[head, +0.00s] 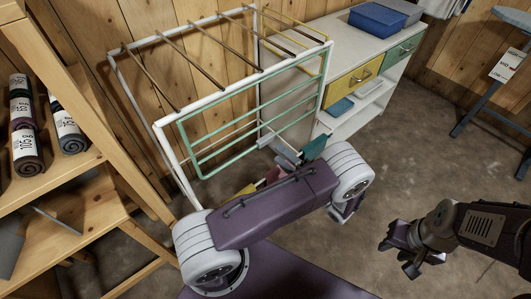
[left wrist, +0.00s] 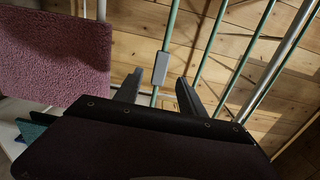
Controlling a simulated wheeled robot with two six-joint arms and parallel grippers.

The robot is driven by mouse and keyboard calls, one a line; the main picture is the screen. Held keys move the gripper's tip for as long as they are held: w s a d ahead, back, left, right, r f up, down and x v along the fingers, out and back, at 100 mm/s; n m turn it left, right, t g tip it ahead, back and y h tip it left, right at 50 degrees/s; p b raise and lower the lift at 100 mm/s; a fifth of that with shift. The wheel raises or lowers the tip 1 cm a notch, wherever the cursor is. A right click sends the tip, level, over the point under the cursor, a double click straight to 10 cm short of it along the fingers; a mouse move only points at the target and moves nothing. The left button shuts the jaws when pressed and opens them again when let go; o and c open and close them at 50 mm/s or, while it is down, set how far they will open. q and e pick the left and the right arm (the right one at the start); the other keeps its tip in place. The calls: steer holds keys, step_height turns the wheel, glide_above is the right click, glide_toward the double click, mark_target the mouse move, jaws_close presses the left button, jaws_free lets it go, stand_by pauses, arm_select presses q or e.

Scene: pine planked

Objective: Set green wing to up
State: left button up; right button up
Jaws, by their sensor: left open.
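The green wing (head: 255,110) is a pale green barred frame on the white drying rack (head: 180,165). It hangs down from the rack's near top rail in the head view. In the left wrist view a green bar with a grey grip piece (left wrist: 160,68) runs up between the fingertips of my left gripper (left wrist: 159,92). That gripper is open, one finger on each side of the bar, and not closed on it. In the head view my purple arm mostly hides it. My right gripper (head: 397,258) is apart from the rack at lower right, its fingers spread and empty.
A yellow wing (head: 290,40) is on the rack's far side. A pink cloth (left wrist: 55,55) is left of my left gripper. A white cabinet (head: 335,45) stands right of the rack, and a wooden shelf (head: 75,200) stands left.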

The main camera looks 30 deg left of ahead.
mark_target(267, 142)
arm_select(q)
steer(key=shift+w+d+t, duration=0.15)
steer(key=shift+d+t, duration=0.05)
steer(key=shift+t, duration=0.1)
steer(key=shift+a, duration=0.2)
steer(key=x, duration=0.9)
jaws_close()
stand_by(0.8)
